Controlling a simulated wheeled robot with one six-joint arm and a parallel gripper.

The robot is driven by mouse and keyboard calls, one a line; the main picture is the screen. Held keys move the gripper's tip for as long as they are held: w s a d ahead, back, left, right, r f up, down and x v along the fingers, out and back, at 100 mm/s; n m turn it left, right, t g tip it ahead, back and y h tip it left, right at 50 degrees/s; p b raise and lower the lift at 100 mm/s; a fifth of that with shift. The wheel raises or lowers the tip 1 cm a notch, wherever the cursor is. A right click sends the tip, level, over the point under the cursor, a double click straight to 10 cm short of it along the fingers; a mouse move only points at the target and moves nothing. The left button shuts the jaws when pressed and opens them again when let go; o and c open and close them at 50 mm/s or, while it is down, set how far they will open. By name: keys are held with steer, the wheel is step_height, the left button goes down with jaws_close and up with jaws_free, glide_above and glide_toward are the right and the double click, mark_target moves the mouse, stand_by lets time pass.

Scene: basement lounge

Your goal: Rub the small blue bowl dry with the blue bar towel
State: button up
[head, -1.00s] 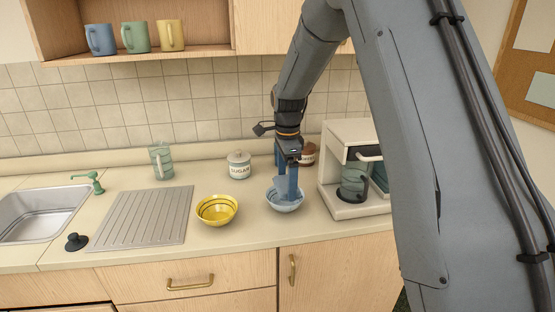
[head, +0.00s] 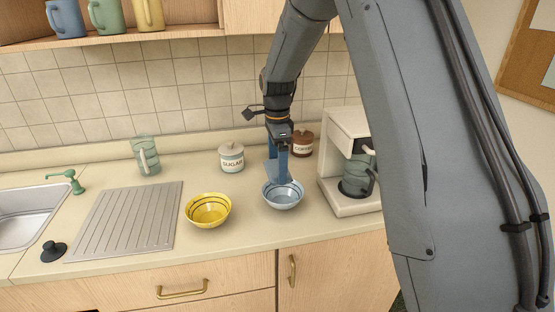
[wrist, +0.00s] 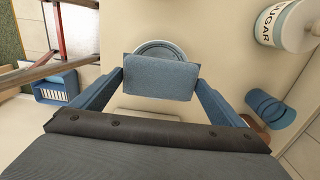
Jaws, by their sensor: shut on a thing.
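The small blue bowl (head: 283,199) stands upright on the counter, between a yellow bowl and the coffee maker. My gripper (head: 279,170) points down over the bowl's back part. It is shut on the blue bar towel (wrist: 160,76), which spans between the two fingers. In the head view the towel (head: 270,172) hangs at the bowl's back left rim. In the wrist view it covers much of the blue bowl, whose rim (wrist: 160,45) shows beyond it. I cannot tell whether the towel touches the bowl.
The yellow bowl (head: 208,211) sits left of the blue one. The sugar jar (head: 231,158) and a brown jar (head: 302,144) stand behind. The coffee maker (head: 350,203) is close on the right. A ridged drainboard (head: 125,220) and sink (head: 28,218) lie left.

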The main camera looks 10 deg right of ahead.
step_height(320, 180, down, 6)
steer(key=b, duration=0.3)
steer(key=shift+d+r, duration=0.15)
steer(key=shift+c, duration=0.3)
steer(key=shift+d+f+b, duration=0.2)
steer(key=shift+d+b, duration=0.1)
steer(key=shift+d, duration=1.45)
steer(key=shift+a+b, duration=0.55)
steer(key=shift+a, duration=1.3)
steer(key=shift+d+b, duration=0.35)
steer(key=shift+d, duration=1.4)
steer(key=shift+a+r+p, duration=0.6)
steer(key=shift+r+p, duration=0.5)
steer(key=shift+r, duration=0.2)
steer(key=shift+a+r+p, duration=0.55)
steer(key=shift+r+p, duration=0.6)
steer(key=shift+r, duration=0.2)
steer(key=shift+a+r+p, duration=0.6)
steer(key=shift+r+p, duration=0.5)
steer(key=shift+r, duration=0.2)
